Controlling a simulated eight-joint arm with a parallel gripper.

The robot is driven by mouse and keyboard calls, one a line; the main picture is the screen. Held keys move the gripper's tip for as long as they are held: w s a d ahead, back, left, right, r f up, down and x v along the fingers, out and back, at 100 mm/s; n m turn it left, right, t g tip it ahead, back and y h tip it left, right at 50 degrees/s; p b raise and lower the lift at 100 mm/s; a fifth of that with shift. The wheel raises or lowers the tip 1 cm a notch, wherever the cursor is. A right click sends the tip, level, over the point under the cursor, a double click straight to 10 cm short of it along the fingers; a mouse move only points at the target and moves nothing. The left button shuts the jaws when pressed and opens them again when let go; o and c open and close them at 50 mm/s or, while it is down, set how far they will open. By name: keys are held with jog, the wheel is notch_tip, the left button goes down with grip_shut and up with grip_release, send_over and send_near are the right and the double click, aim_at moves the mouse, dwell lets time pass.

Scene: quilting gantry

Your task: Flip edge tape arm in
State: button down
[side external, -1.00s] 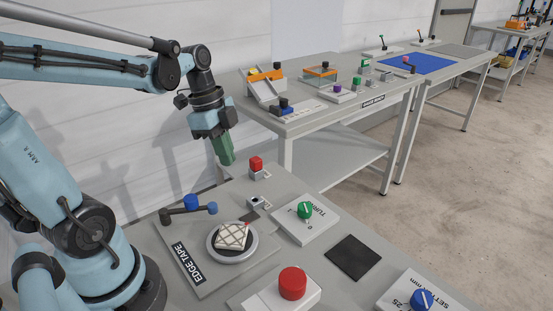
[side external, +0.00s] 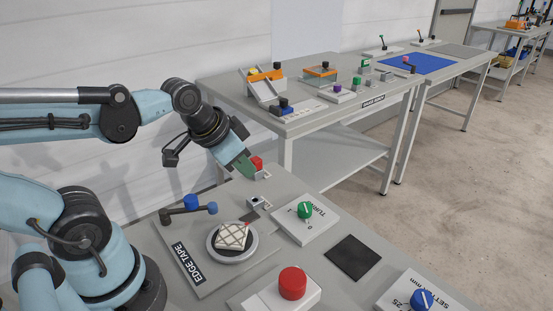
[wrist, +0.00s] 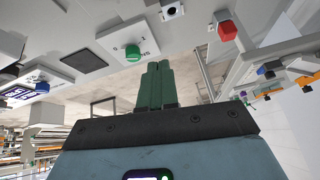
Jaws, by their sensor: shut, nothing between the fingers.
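The edge tape arm (side external: 178,212) is a dark lever with a blue knob (side external: 191,201) on top and a blue end piece (side external: 212,208). It stands behind and left of the round turntable (side external: 232,257) on the plate labelled EDGE TAPE (side external: 187,262), and does not reach over the turntable. A pale quilted square (side external: 231,237) lies on the turntable. My gripper (side external: 247,167) is tilted, its green fingers shut and empty, beyond the tape arm and close to the red block. The fingers also show together in the wrist view (wrist: 158,66); I cannot make out the tape arm there.
A red block (side external: 257,161) sits on a small grey holder (side external: 263,174), apart from the fingers in the wrist view (wrist: 227,30). A small grey block (side external: 256,203), green dial (side external: 305,210), black pad (side external: 354,259), red button (side external: 292,284) and blue dial (side external: 421,299) stand around the turntable.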

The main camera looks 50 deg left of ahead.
aim_at(190, 206)
jog(key=s+a+m+g+h, duration=0.2)
jog(key=a+m+g, duration=0.1)
jog(key=a+m, duration=0.55)
jog(key=s+a+m+g+h, duration=0.3)
jog(key=a+m, duration=0.5)
jog(key=a, duration=0.1)
jog(key=x, duration=0.7)
jog(key=a+x, duration=0.1)
jog(key=x, duration=0.2)
jog(key=shift+d+f, duration=0.2)
jog(key=shift+f, duration=0.35)
jog(key=d, duration=0.2)
jog(key=shift+d+r, duration=0.15)
jog(key=shift+d, duration=0.8)
jog(key=shift+s+d, duration=0.1)
jog(key=shift+s+d, duration=0.2)
jog(key=shift+d, duration=0.45)
jog(key=shift+s+d, duration=0.2)
jog(key=shift+d, duration=0.5)
jog(key=shift+s+d, duration=0.25)
jog(key=shift+d, duration=0.4)
